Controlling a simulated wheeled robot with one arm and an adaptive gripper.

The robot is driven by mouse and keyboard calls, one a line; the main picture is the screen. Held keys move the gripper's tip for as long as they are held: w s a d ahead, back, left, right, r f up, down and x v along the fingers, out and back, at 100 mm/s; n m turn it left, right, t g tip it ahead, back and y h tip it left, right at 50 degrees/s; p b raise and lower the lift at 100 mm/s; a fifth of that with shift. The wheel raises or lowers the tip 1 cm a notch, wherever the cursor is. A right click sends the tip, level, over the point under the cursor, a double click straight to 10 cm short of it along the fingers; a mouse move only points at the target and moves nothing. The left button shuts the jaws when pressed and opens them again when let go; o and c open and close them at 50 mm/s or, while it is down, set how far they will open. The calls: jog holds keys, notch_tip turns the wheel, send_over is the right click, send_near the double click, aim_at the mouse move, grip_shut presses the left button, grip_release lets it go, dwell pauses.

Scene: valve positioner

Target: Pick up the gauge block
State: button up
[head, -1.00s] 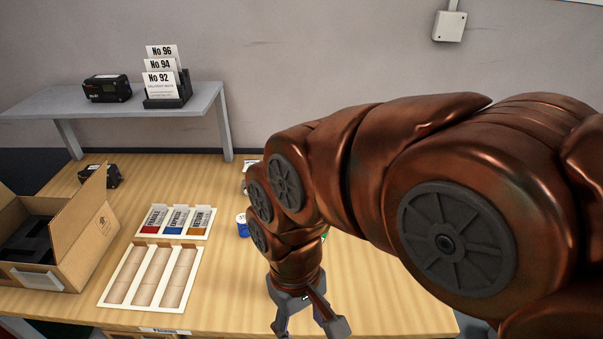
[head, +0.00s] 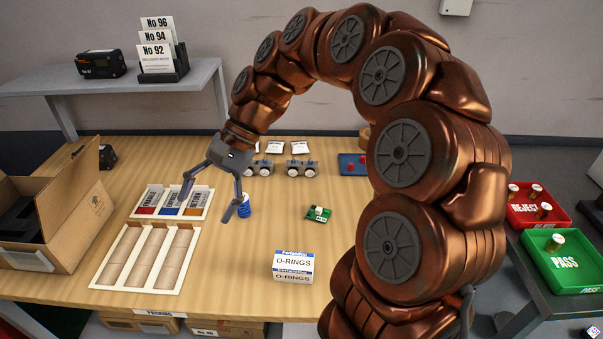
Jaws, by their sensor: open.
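A small pale block (head: 318,211) sits on a green base (head: 321,219) near the middle of the workbench in the head view; it may be the gauge block, but it is too small to be sure. My gripper (head: 209,201) is open and empty, its two fingers spread and pointing down. It hangs over the bench to the left of the pale block and apart from it. One fingertip lies just left of a blue can (head: 244,207) in the picture; I cannot tell how close it is.
An O-rings box (head: 293,266) stands at the front, with valve bodies (head: 300,167) behind. Left are a tray with three slots (head: 98,283), a card tray (head: 207,213) and an open carton (head: 82,228). Red reject (head: 560,219) and green pass (head: 590,283) trays are at right.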

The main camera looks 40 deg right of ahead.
jog(key=w+d+f+m+t+y+b, duration=0.1)
jog(key=w+d+m+t+y+b, duration=0.1)
jog(key=w+d+m, duration=0.35)
jog(key=m+t+b, duration=0.5)
jog(key=m+t, duration=0.3)
jog(key=m, duration=0.4)
send_near(309, 162)
jog(key=x, duration=0.5)
jog(key=shift+s+a+r, duration=0.1)
jog(key=shift+a+r, duration=0.05)
jog(key=shift+r, duration=0.1)
jog(key=shift+f+x, duration=0.15)
jog(key=shift+x, duration=1.75)
jog(key=shift+f+x, duration=0.15)
jog(key=shift+x, duration=1.75)
jog(key=shift+c, duration=0.3)
grip_shut()
jog(key=shift+r, duration=0.1)
